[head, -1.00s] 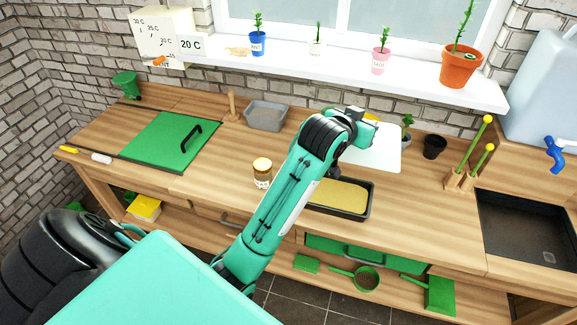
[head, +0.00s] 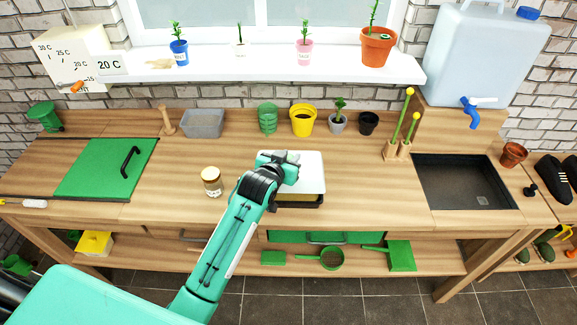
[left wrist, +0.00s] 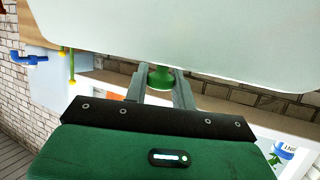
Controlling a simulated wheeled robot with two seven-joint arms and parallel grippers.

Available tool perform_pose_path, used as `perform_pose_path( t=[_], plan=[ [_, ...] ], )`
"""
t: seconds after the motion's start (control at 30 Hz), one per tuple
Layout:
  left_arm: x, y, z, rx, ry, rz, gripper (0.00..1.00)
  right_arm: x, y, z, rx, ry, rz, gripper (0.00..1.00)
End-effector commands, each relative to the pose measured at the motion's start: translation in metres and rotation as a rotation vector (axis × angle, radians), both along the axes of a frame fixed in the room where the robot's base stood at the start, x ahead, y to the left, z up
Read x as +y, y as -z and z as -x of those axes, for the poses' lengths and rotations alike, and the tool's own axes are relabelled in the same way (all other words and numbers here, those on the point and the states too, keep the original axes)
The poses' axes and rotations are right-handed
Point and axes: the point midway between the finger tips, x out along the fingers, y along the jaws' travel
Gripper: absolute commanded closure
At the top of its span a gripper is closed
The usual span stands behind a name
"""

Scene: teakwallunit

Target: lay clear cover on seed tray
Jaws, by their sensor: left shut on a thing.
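The clear cover (head: 312,178), a pale whitish panel, is over the dark seed tray (head: 300,205) in the head view. It hides most of the tray; only the front rim and a thin strip of the tan filling show. I cannot tell whether the cover touches the rim. My left gripper (head: 287,172) is at the cover, partly hidden by its own wrist. In the left wrist view its fingers (left wrist: 160,82) are shut on the cover's green knob (left wrist: 160,76), and the pale cover (left wrist: 180,35) fills the top. My right gripper is not in view.
Behind are green pots (head: 268,118), a yellow pot (head: 303,120), a seedling pot (head: 338,122) and a black pot (head: 368,123). A dark sink (head: 464,182) is at right. The bench between tray and sink is clear.

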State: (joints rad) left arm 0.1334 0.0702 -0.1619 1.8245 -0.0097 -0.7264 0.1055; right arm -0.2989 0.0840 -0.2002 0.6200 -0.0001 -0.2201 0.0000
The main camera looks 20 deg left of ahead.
Motion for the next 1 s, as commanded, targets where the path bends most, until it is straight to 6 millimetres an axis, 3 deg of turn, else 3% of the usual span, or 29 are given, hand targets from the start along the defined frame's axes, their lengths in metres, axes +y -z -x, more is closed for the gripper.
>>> perform_pose_path(
  t=[0.33,0.77,0.8,0.87,1.0],
  plan=[
    [0.0,0.041,0.0,0.002,-0.001,-0.001,1.0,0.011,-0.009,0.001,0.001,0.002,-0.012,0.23],
    [0.0,0.049,0.0,0.0,0.0,0.0,1.0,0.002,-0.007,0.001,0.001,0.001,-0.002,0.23],
    [0.0,0.049,0.0,0.0,0.0,0.0,0.66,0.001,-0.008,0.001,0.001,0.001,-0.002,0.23],
    [0.0,0.048,0.0,0.0,0.0,0.0,0.54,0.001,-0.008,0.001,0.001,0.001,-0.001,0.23],
    [0.0,0.048,0.0,0.0,0.0,0.0,0.52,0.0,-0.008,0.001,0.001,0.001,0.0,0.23]
  ],
)
